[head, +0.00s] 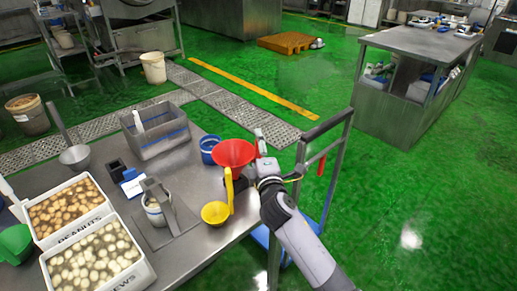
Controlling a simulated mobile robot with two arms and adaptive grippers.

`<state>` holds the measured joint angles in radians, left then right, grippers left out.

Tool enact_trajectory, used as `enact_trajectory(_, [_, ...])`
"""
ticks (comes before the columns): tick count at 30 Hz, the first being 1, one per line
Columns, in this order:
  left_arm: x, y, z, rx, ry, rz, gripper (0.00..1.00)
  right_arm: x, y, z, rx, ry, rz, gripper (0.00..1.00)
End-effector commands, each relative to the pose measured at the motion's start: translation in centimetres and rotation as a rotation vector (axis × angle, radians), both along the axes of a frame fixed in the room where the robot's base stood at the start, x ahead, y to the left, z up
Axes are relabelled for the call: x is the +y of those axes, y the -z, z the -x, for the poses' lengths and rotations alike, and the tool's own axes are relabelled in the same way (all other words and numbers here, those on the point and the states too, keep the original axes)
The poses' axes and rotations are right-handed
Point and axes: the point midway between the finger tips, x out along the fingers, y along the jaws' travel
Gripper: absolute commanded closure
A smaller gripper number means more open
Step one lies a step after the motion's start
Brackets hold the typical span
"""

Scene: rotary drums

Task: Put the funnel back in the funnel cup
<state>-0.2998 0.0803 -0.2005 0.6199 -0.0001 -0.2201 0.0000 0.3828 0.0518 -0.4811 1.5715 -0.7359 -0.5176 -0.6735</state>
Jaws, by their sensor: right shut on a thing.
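The red funnel (232,153) is near the right edge of the steel table, with its wide mouth facing up. My right gripper (259,147) is shut on the right side of the funnel, near its rim. The funnel's lower part is partly hidden behind a yellow handle. A blue-rimmed cup (208,143), which looks like the funnel cup, stands just left of the funnel and is partly covered by it. I cannot tell how far the funnel is above the tabletop. My left gripper is not in view.
A yellow scoop (214,213) with an upright handle is in front of the funnel. A grey bin (160,138), a metal stand with a cup (157,207) and white crates of nuts (107,276) fill the table's left. A cart rail (341,123) rises right of my gripper.

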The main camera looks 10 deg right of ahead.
Motion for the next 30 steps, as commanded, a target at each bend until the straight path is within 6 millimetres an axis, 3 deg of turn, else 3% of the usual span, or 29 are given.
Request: enact_trajectory(30, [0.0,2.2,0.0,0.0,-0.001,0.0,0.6,0.0,2.6,0.0,-0.001,0.0,0.0,0.7])
